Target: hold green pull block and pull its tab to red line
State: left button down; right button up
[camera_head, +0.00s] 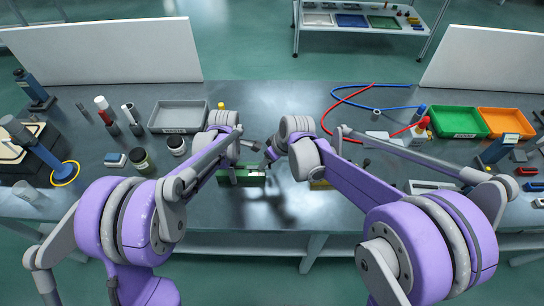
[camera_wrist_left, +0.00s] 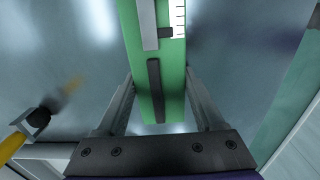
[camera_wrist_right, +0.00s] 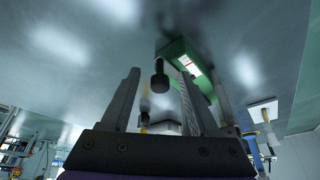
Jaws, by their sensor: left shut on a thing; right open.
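The green pull block (camera_head: 240,181) stands near the table's front edge in the head view. My left gripper (camera_head: 236,163) is shut on it; in the left wrist view the green block (camera_wrist_left: 173,75) lies between both fingers (camera_wrist_left: 160,80). A grey bar, a dark slot and a white scale show on its face. In the right wrist view, a red mark (camera_wrist_right: 186,61) shows on the block's white scale. A black knob (camera_wrist_right: 160,76), apparently the tab's end, appears between the tips of my open right gripper (camera_wrist_right: 158,73). I cannot tell whether the fingers touch it.
A yellow block (camera_head: 320,184) stands to the right, partly hidden by my right arm. A grey tray (camera_head: 178,117), jars and tools are at left; green (camera_head: 459,122) and orange (camera_head: 505,122) trays are at right. The table behind the grippers is mostly clear.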

jog(key=shift+c, duration=0.3)
grip_shut()
jog(key=shift+d, duration=1.3)
jog(key=shift+a, duration=1.25)
jog(key=shift+o, duration=0.3)
grip_release()
